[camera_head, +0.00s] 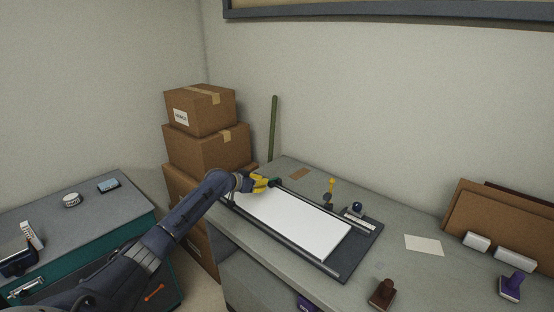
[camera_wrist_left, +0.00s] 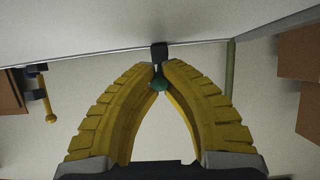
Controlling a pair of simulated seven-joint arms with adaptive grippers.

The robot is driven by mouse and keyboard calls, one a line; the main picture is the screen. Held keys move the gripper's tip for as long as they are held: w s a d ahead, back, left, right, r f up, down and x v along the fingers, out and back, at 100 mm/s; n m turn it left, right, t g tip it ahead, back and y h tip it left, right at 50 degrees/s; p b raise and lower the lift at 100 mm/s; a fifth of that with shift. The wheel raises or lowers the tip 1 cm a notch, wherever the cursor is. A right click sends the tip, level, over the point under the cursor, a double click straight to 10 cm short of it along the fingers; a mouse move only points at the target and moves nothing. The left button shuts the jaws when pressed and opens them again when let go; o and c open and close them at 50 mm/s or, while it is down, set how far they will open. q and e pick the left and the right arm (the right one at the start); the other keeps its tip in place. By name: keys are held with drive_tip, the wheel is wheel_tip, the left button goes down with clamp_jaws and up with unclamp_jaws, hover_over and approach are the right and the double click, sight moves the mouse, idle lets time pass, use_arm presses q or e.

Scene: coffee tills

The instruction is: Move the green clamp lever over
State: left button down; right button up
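The green clamp lever (camera_head: 275,182) is at the far left end of a dark board (camera_head: 320,266) on the grey bench. Its round green knob also shows in the left wrist view (camera_wrist_left: 158,85), with a dark block just beyond it. My left gripper (camera_head: 265,182) has yellow fingers. In the left wrist view the fingers (camera_wrist_left: 159,66) converge on both sides of the knob and seem to touch it. In the head view the fingers hide part of the lever. My right gripper is in neither view.
A white sheet (camera_head: 295,222) lies on the board. A yellow-knobbed lever (camera_head: 331,187) stands at its far edge, with a dark round knob (camera_head: 357,208) further right. Stacked boxes (camera_head: 205,148) and a green pole (camera_head: 273,130) stand behind. Stamps (camera_head: 382,293) occupy the bench's front right.

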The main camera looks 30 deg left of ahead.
use_arm(q)
drive_tip(key=shift+r, duration=0.1)
drive_tip(key=shift+w+d+r, duration=0.1)
drive_tip(key=shift+w+r, duration=0.2)
drive_tip(key=shift+r, duration=0.4)
drive_tip(key=shift+w+d+r, duration=0.1)
drive_tip(key=shift+w+r, duration=0.2)
drive_tip(key=shift+r, duration=0.35)
drive_tip(key=shift+w+r, duration=0.1)
drive_tip(key=shift+r, duration=0.05)
drive_tip(key=shift+w+d+r, duration=0.15)
drive_tip(key=shift+w+r, duration=0.7)
drive_tip(key=shift+r, duration=0.2)
drive_tip(key=shift+w+r, duration=0.1)
drive_tip(key=shift+w, duration=0.1)
drive_tip(key=shift+w+d+r, duration=0.15)
drive_tip(key=shift+w+r, duration=0.2)
drive_tip(key=shift+w, duration=0.2)
drive_tip(key=shift+w+d+r, duration=0.1)
drive_tip(key=shift+w+r, duration=0.2)
drive_tip(key=shift+w, duration=0.2)
